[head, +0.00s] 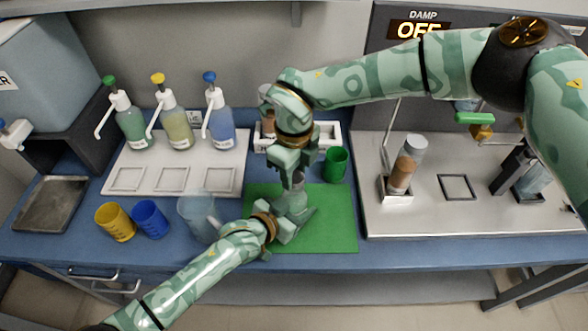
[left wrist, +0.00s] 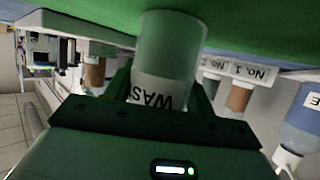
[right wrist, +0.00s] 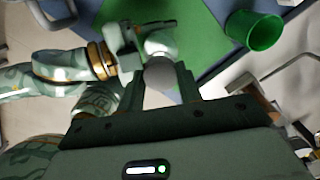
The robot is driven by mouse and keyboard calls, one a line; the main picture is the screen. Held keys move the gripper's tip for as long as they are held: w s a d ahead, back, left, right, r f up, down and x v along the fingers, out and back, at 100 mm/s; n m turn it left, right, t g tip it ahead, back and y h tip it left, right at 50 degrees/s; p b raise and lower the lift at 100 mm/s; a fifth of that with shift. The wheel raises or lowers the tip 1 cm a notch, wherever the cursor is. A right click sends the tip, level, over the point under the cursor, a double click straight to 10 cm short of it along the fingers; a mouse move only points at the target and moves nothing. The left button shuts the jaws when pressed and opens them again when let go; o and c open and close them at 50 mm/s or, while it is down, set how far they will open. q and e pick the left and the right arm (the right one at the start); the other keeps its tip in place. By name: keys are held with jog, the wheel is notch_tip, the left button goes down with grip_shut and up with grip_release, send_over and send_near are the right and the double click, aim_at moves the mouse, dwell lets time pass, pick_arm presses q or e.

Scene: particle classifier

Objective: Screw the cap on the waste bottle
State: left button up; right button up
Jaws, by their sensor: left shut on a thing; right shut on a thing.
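The waste bottle (left wrist: 172,45) is clear, with a white label that reads "WAS" in the left wrist view. My left gripper (head: 291,207) is shut around its side, over or on the green mat (head: 335,230). The bottle's base is close to the mat; I cannot tell if it touches. My right gripper (head: 297,182) points down from above the bottle and is shut on a grey round cap (right wrist: 160,74). The cap is at the bottle's top, but the thread is hidden, so I cannot tell how tightly it sits. The grippers hide most of the bottle in the head view.
A green cup (head: 336,164) stands right of the grippers, and a clear jug (head: 197,214) stands close to my left forearm. Yellow (head: 116,222) and blue (head: 150,219) cups are further left. Pump bottles stand on a white tray (head: 125,178). A white rack (head: 328,136) is behind.

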jog(key=shift+f, duration=0.5)
